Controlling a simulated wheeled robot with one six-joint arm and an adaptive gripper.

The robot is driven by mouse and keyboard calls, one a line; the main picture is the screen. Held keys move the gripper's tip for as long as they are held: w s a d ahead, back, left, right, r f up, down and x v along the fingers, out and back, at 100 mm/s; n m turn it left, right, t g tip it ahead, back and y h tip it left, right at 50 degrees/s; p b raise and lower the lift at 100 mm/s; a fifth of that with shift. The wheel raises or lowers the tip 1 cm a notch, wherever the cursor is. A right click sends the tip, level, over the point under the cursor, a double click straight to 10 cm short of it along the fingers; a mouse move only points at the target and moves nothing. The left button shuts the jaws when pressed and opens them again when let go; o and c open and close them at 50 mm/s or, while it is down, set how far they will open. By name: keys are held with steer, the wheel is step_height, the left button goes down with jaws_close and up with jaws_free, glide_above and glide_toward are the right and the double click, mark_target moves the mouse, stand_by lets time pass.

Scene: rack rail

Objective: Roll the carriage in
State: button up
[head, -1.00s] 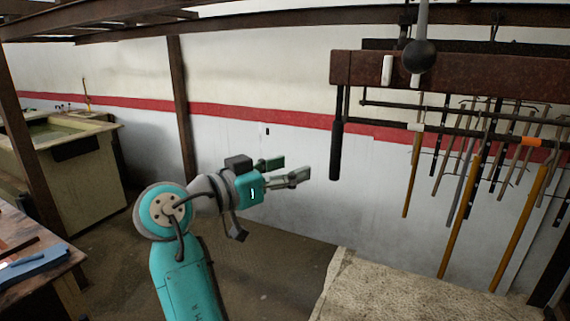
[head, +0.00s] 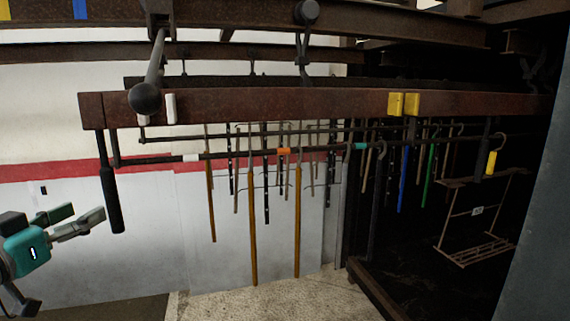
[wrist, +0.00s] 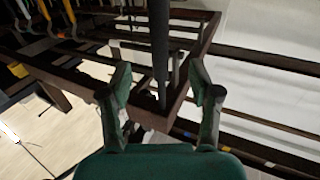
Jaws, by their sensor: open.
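The carriage is a long rusty beam (head: 250,106) that hangs below the overhead rails. Dark rods run beneath it, with several hooks and tools hanging from them. A black grip handle (head: 112,200) hangs at the carriage's left end. My gripper (head: 88,213) is open and empty, just left of the handle and at about its height in the head view. In the wrist view a dark upright bar (wrist: 160,45), apparently this handle, shows between my open fingers (wrist: 160,75). I cannot tell whether it is within their reach.
A black ball-ended lever (head: 146,98) hangs in front of the beam's left end. Yellow blocks (head: 403,104) sit on the beam. A dark bay (head: 460,220) lies at the right, with a grey panel (head: 540,200) at its edge. A pale slab (head: 260,300) lies below the hanging tools.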

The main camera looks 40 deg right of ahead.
mark_target(107, 199)
steer(key=shift+x, duration=3.85)
jaws_close()
